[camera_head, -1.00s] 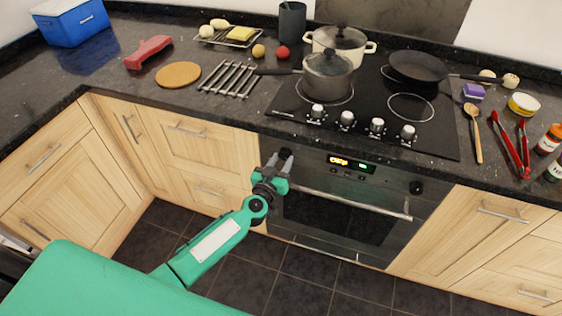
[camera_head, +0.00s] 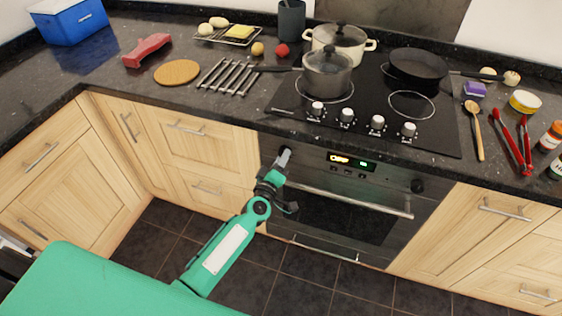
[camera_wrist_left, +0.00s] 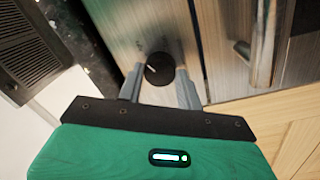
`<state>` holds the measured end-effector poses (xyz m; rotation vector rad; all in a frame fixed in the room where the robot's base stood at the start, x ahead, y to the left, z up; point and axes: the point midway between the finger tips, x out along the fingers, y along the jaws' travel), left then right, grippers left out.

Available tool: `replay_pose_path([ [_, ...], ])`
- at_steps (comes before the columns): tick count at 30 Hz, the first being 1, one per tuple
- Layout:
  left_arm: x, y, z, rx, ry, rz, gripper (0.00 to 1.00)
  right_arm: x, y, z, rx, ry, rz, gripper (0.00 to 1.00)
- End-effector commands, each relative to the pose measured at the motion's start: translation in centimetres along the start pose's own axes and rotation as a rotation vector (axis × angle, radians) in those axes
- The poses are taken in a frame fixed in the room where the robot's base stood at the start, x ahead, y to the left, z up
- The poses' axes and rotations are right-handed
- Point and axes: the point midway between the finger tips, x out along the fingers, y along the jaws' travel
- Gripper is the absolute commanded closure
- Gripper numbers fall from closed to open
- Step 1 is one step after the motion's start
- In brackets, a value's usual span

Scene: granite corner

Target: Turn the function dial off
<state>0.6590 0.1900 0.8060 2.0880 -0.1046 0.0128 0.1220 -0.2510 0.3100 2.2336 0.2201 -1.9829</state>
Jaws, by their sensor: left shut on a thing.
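The black round function dial (camera_head: 285,149) is at the left end of the oven's control panel. Most of it is hidden behind my left gripper (camera_head: 284,157) in the head view. In the left wrist view the dial (camera_wrist_left: 159,70) sits between the two grey fingers of my left gripper (camera_wrist_left: 160,72), with a short white mark on its face pointing toward the picture's left. The left gripper is shut on the dial. The lit oven display (camera_head: 351,163) shows amber and green characters. My right gripper is not in view.
A second black dial (camera_head: 417,186) is at the panel's right end. The oven handle (camera_head: 345,199) runs just below the panel and shows close beside the gripper in the wrist view (camera_wrist_left: 264,45). Hob knobs (camera_head: 347,117) stand above on the cooktop.

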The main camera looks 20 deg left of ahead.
Motion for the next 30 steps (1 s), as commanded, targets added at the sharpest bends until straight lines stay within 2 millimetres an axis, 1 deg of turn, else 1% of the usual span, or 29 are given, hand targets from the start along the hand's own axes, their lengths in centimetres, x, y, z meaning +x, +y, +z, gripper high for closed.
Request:
replay_pose_path([
  [3,0.0,-0.1,0.1,-0.111,0.01,0.0,0.87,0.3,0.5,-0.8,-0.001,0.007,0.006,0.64],
  [11,0.0,-0.1,0.1,-0.358,0.026,0.002,0.87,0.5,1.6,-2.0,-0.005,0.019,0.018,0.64],
  [21,0.0,0.0,0.1,-0.68,0.046,0.004,0.87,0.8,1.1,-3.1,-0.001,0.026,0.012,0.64],
  [30,0.0,0.1,0.1,-0.924,0.062,0.004,0.87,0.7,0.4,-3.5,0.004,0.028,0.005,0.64],
])
